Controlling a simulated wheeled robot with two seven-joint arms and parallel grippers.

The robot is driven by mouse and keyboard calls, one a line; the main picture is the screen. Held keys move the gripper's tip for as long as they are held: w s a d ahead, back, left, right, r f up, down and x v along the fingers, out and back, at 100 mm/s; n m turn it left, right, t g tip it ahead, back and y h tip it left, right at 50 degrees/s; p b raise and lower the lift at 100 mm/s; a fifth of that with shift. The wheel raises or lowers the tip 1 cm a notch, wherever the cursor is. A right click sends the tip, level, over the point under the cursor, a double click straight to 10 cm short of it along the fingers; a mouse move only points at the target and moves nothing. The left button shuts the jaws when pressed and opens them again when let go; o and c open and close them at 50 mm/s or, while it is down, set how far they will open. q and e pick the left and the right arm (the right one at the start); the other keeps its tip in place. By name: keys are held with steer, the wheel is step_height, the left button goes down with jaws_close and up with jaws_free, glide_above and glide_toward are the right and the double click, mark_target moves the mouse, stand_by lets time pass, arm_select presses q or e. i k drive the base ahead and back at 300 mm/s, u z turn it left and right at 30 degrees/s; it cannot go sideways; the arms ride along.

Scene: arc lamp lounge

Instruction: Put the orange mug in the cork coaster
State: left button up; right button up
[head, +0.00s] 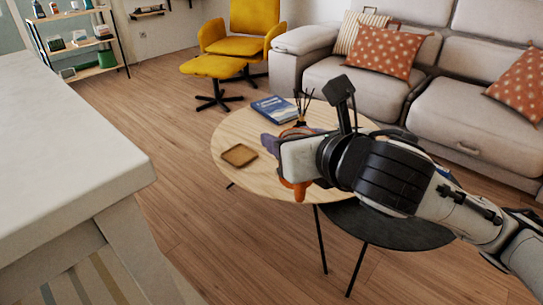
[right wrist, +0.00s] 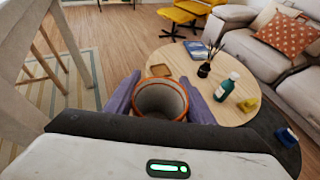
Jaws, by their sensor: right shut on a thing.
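The orange mug (right wrist: 161,82) is between the two purple fingers of my right gripper (right wrist: 161,97), which is shut on it. Its open top faces the wrist camera. In the head view the gripper (head: 272,145) hides most of the mug, and an orange part (head: 299,190) shows below the hand. The square brown cork coaster (head: 239,155) lies empty on the round wooden table, left of the gripper. In the right wrist view the coaster (right wrist: 161,70) is just beyond the mug's rim. My left gripper is not in view.
The wooden table (head: 233,128) also bears a blue book (head: 275,108), a dark reed diffuser (right wrist: 204,70), a green bottle (right wrist: 227,87) and a yellow item (right wrist: 250,103). A lower dark table (head: 395,232) adjoins it. A white table (head: 70,150) stands at left.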

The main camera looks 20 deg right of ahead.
mark_target(242, 160)
steer(key=z, duration=1.5)
steer(key=i, duration=1.3)
steer(key=u, duration=2.5)
